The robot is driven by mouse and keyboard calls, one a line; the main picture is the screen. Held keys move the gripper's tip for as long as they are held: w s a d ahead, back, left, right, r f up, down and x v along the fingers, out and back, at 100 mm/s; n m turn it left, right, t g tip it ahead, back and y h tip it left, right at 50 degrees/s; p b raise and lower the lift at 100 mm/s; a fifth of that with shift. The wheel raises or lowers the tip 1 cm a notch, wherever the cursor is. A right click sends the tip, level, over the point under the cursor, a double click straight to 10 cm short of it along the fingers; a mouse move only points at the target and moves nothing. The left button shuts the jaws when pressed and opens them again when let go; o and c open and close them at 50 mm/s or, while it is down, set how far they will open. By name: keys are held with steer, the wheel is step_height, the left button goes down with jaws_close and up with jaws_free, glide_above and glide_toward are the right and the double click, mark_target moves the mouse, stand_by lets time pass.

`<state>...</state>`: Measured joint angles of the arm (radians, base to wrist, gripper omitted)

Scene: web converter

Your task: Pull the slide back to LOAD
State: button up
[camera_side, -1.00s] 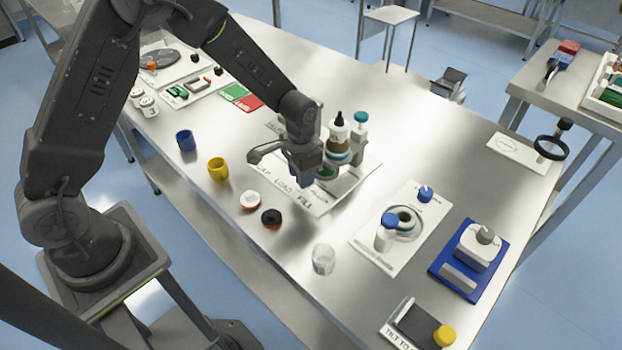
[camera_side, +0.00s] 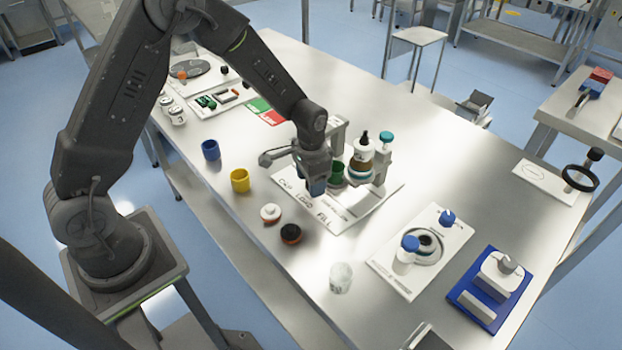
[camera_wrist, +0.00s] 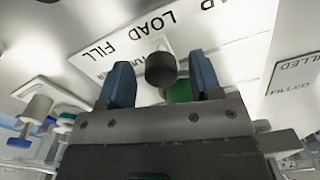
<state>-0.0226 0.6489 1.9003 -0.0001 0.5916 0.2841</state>
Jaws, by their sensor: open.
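The station's white plate (camera_side: 352,220) is printed CAP, LOAD and FILL. A green cup (camera_side: 338,173) stands on the station beside the black-tipped bottle (camera_side: 361,148), to its left; its lower part is partly hidden by my gripper. My gripper (camera_side: 315,186) is over the plate near the LOAD word, its blue fingers pointing down. In the wrist view, my open gripper (camera_wrist: 163,85) has a dark round knob (camera_wrist: 160,70) between its fingers, with a gap on each side. Green (camera_wrist: 180,92) shows behind the knob. The slide itself is mostly hidden.
A teal-capped post (camera_side: 385,142) stands right of the bottle. A yellow cup (camera_side: 239,180), a white-topped disc (camera_side: 270,213) and a black-topped disc (camera_side: 290,233) lie in front and left. A clear cup (camera_side: 341,277) stands at the table's front.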

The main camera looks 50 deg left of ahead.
step_height(320, 180, up, 14)
stand_by(0.6)
steer(key=s+r+n+t, duration=0.1)
steer(key=s+r+t, duration=0.1)
steer(key=s+r, duration=0.2)
steer(key=s+r+n+t, duration=0.1)
steer(key=s+r, duration=0.2)
steer(key=s, duration=0.7)
steer(key=s+d+r+n+t, duration=0.1)
steer(key=s+r+t, duration=0.1)
steer(key=s+r, duration=0.2)
steer(key=s, duration=0.3)
steer(key=shift+s+r+t, duration=0.3)
